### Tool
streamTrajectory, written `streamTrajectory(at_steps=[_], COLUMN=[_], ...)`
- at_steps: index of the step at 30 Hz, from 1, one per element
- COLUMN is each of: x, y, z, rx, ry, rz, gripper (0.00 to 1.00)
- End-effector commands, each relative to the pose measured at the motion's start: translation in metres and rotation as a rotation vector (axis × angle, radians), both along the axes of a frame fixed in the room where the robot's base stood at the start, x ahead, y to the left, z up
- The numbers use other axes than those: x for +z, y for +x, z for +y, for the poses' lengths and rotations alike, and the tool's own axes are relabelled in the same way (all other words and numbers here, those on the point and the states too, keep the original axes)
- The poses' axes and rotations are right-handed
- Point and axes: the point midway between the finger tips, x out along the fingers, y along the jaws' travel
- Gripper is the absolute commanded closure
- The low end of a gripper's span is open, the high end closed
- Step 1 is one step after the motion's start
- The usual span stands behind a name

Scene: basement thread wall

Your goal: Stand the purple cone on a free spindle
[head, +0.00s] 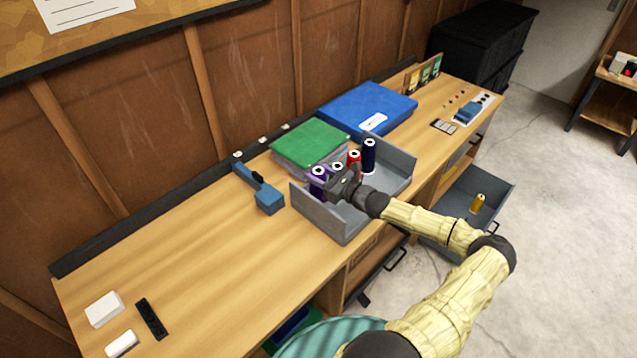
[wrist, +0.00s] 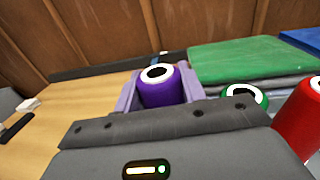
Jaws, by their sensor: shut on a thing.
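The purple cone (head: 317,187) has a white top ring with a dark hole. It stands roughly upright at the left end of the grey open-fronted rack (head: 346,226). My gripper (head: 324,186) is shut on it. In the wrist view the purple cone (wrist: 162,92) sits between my two fingers, one on each side. Its base is hidden, so I cannot tell whether a spindle is inside it. A green cone (wrist: 245,97), a red cone (head: 354,161) and a dark blue cone (head: 369,156) stand in the rack to its right.
A yellow cone (head: 478,204) stands in an open drawer (head: 456,228) at the right. A blue tool (head: 262,192) lies left of the rack. A green-topped box (head: 309,146) and a blue case (head: 366,110) are behind it. The bench's left part is mostly clear.

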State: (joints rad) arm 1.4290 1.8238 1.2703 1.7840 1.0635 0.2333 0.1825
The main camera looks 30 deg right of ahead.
Motion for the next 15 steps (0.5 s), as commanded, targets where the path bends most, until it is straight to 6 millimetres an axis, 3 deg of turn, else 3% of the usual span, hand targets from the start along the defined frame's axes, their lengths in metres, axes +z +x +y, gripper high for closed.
streamTrajectory(at_steps=[9,15], x=[-0.034,-0.037], y=[0.0,0.0], z=[0.0,0.0], rx=[0.0,0.0], ry=[0.0,0.0], rz=[0.001,0.0], gripper=[0.99,0.99])
